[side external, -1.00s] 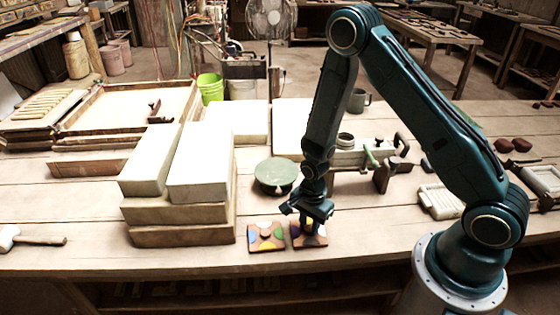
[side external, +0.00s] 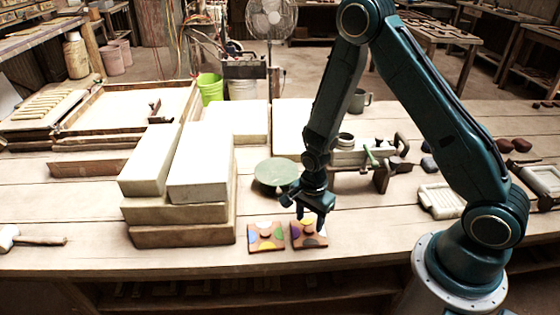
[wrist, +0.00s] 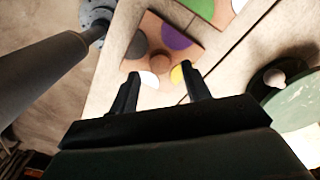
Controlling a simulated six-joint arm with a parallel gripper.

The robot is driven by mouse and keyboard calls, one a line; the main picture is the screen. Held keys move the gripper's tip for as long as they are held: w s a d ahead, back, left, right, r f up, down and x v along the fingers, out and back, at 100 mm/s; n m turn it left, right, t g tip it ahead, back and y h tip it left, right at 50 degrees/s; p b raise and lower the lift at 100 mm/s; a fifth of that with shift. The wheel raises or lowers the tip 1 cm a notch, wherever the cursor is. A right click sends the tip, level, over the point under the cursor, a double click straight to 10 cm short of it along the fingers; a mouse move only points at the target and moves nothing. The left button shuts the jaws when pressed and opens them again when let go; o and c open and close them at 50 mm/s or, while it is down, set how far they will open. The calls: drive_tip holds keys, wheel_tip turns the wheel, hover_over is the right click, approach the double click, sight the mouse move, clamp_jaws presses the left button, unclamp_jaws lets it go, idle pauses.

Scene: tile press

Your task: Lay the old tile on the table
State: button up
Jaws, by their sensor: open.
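Two square terracotta tiles with coloured spots lie flat, side by side, near the front edge of the table (side external: 385,228). The right tile (side external: 297,240) has a small knob in its middle, and in the wrist view this tile (wrist: 158,32) shows grey, purple, white and yellow spots. The left tile (side external: 266,244) has green, yellow and blue spots; part of it shows in the wrist view (wrist: 222,22). I cannot tell by look which tile is old. My gripper (side external: 310,219) points down just above the right tile, open and empty, its fingers (wrist: 160,72) either side of the knob.
Stacked pale blocks (side external: 200,165) on wooden bases stand left of the tiles. A green round dish (side external: 275,172) sits behind them. A press-like fixture (side external: 375,155) stands behind right. A hammer (side external: 35,239) lies far left.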

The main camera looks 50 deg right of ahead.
wheel_tip(320, 180, up, 10)
drive_tip(key=shift+f, duration=0.2)
idle(0.4)
idle(0.5)
wheel_tip(320, 180, up, 17)
drive_tip(key=n+t, duration=0.3)
drive_tip(key=n, duration=0.6)
hover_over(309, 228)
drive_tip(key=s, duration=0.6)
drive_tip(key=s+a+r+n+t, duration=0.1)
drive_tip(key=s+r+n+t, duration=0.1)
drive_tip(key=s+r+n, duration=0.6)
drive_tip(key=s+n, duration=0.1)
drive_tip(key=s, duration=0.2)
drive_tip(key=shift+r+t, duration=0.25)
drive_tip(key=shift+t, duration=0.05)
